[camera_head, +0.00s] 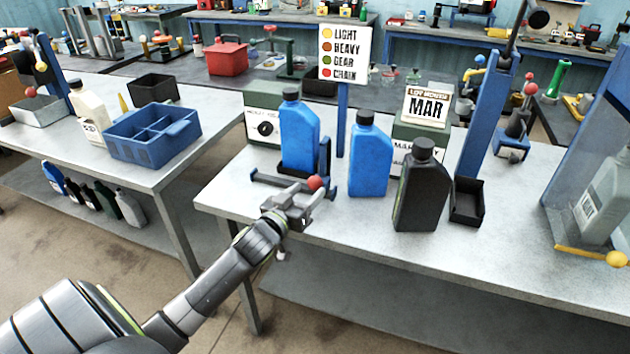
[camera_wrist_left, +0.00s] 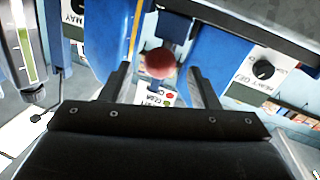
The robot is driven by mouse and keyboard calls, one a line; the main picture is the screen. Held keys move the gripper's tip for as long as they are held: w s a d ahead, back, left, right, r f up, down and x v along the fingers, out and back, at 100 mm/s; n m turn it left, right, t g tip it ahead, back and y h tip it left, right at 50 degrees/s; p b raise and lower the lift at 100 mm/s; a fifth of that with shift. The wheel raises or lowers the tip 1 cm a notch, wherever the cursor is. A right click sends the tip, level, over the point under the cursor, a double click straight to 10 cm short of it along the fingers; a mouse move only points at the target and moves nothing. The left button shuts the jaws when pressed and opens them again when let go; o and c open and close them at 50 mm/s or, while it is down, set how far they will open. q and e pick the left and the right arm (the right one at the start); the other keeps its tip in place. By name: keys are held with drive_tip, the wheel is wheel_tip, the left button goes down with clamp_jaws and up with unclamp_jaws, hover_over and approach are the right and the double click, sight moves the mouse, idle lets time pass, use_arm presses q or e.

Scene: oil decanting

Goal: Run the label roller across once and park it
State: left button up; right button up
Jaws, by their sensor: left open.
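A red ball knob (camera_head: 316,183) sits at the front of a dark frame (camera_head: 285,185) around the base of a blue bottle (camera_head: 291,135); this looks like the label roller, though its roller is hard to make out. My left gripper (camera_head: 298,205) is at this knob, in front of the bottle near the table's front edge. In the left wrist view the knob (camera_wrist_left: 160,63) shows between the two open fingers (camera_wrist_left: 161,86), just beyond their tips. I cannot tell whether either finger touches it. My right gripper is not in view.
A second blue bottle (camera_head: 369,158) and a black bottle (camera_head: 419,190) stand to the right. A sign on a blue post (camera_head: 343,125) rises behind. A black bin (camera_head: 467,202) stands right of the black bottle. A blue divided crate (camera_head: 152,140) is on the left table.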

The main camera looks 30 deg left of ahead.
sight(310, 188)
use_arm(q)
drive_tip(key=shift+w, duration=2.3)
drive_tip(key=shift+c, duration=0.4)
drive_tip(key=shift+a, duration=0.15)
clamp_jaws()
